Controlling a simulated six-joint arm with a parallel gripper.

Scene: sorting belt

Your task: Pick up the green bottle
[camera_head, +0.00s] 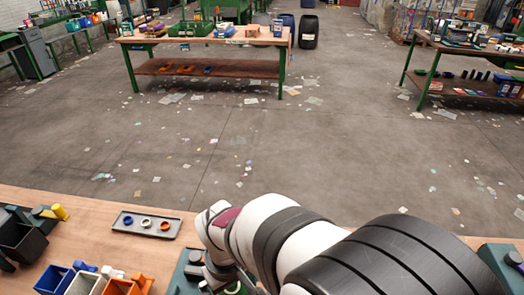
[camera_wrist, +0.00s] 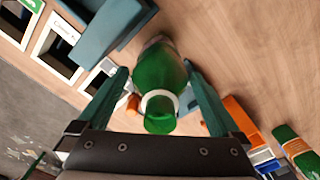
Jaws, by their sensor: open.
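The green bottle (camera_wrist: 163,73) is in the middle of the wrist view, seen from its neck end, with a white ring around the neck. My gripper (camera_wrist: 157,70) is open, with one teal finger on each side of the bottle. Gaps show between the fingers and the bottle, so it is not clasped. In the head view my white and black arm reaches over the bench and hides most of the gripper and bottle.
A grey tray (camera_head: 124,228) with several rings lies on the wooden bench (camera_head: 95,210). Blue, white and orange bins (camera_head: 55,280) stand at the front left. In the wrist view, a teal block (camera_wrist: 105,30) is close beside the bottle and an orange thing (camera_wrist: 240,115) is to the right.

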